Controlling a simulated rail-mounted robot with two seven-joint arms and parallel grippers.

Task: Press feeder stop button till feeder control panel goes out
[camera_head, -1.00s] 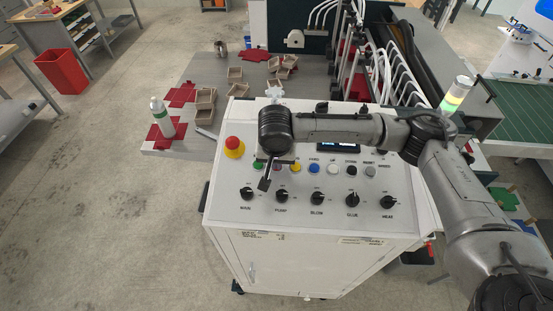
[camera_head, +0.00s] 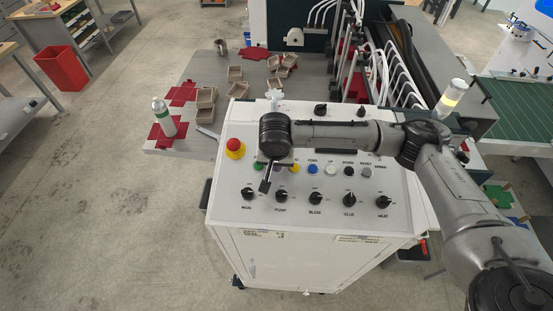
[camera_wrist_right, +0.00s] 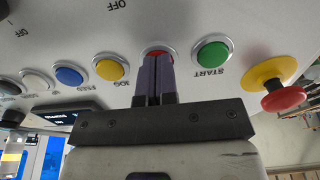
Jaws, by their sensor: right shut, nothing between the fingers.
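The white control panel (camera_head: 225,195) carries a row of coloured buttons and several black knobs. My right gripper (camera_head: 265,185) is shut and empty over the left part of that row. In the right wrist view its fingertips (camera_wrist_right: 156,62) are at the red stop button (camera_wrist_right: 158,48), between the green START button (camera_wrist_right: 211,54) and the yellow JOG button (camera_wrist_right: 111,68). The fingers cover most of the red button; how far it is pressed I cannot tell. A dark display (camera_wrist_right: 62,116) with small light text shows there; my arm mostly hides it in the head view. My left gripper is not in view.
A red mushroom button on a yellow base (camera_head: 235,148) stands left of the row. A signal tower (camera_head: 451,96) glows yellow at the right. Behind the cabinet, a grey table (camera_head: 205,72) holds a bottle (camera_head: 163,117), small boxes and red blanks.

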